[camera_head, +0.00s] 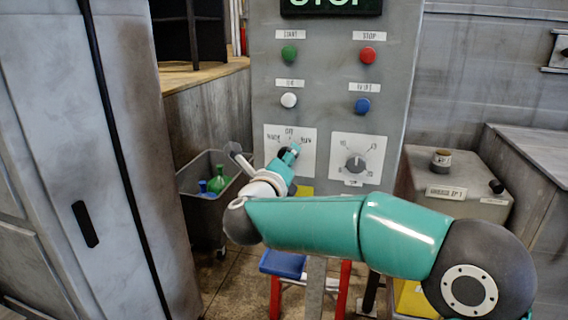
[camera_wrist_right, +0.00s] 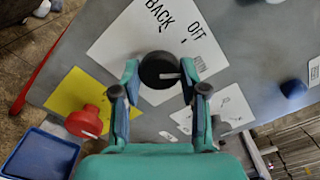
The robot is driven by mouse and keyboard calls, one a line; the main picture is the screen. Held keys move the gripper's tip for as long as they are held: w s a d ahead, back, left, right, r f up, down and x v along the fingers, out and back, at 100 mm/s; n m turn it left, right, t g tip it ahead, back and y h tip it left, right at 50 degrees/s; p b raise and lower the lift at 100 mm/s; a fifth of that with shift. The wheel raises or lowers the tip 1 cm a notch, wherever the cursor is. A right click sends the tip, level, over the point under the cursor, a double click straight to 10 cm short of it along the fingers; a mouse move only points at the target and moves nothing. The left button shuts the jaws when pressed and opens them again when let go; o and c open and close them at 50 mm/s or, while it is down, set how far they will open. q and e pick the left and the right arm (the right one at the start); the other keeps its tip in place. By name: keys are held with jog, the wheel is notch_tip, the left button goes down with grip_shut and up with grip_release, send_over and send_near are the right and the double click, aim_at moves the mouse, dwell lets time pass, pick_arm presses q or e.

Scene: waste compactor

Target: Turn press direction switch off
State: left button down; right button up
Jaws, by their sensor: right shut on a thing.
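The press direction switch is a round black knob (camera_wrist_right: 160,70) on a white plate in the right wrist view. The plate (camera_wrist_right: 118,45) reads BACK and OFF, with a third label partly hidden by a finger. The knob's white mark points right in that view, toward the third label rather than OFF. My right gripper (camera_wrist_right: 159,76) has a finger on each side of the knob and is shut on it. In the head view the same plate (camera_head: 272,137) shows behind my right gripper (camera_head: 290,153), which hides the knob. My left gripper is not in view.
Green (camera_head: 289,53), red (camera_head: 368,55), white (camera_head: 289,100) and blue (camera_head: 363,105) buttons sit above on the grey panel. Another rotary dial (camera_head: 356,164) is to the right. A bin with bottles (camera_head: 190,179) stands left.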

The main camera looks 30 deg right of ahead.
jog(key=shift+n, duration=3.7)
jog(key=shift+p, duration=0.3)
jog(key=o, duration=1.1)
jog(key=shift+w, duration=0.1)
